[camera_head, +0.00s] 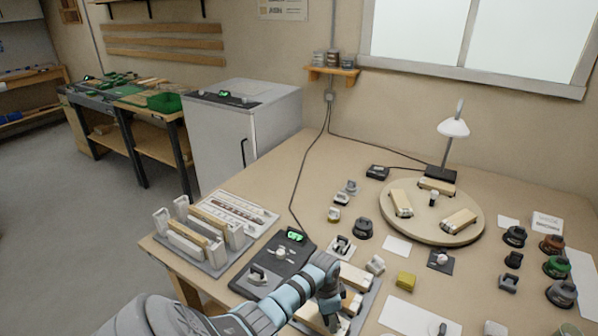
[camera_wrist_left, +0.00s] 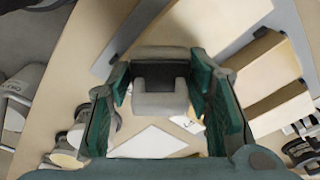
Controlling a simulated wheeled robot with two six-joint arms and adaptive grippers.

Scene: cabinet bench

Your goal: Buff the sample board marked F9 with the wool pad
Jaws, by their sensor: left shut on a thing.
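My left gripper (camera_head: 328,318) is low over the front of the bench, by the grey tray of sample boards. In the left wrist view its fingers (camera_wrist_left: 160,100) are shut on a pale, woolly-looking block with a dark top, which looks like the wool pad (camera_wrist_left: 160,106). Tan sample boards (camera_wrist_left: 268,68) lie beside it on the tray; they also show in the head view (camera_head: 355,277), partly hidden by my arm. More boards stand in a rack (camera_head: 186,238) at left and lie on a round turntable (camera_head: 431,236). I cannot read F9 on any board.
A dark device with a green display (camera_head: 294,236) sits left of my gripper. Several small pads, a yellow block (camera_head: 406,280) and dark jars (camera_head: 514,237) stand around. A lamp (camera_head: 453,128) rises behind the turntable. White sheets (camera_head: 410,318) lie at the front right.

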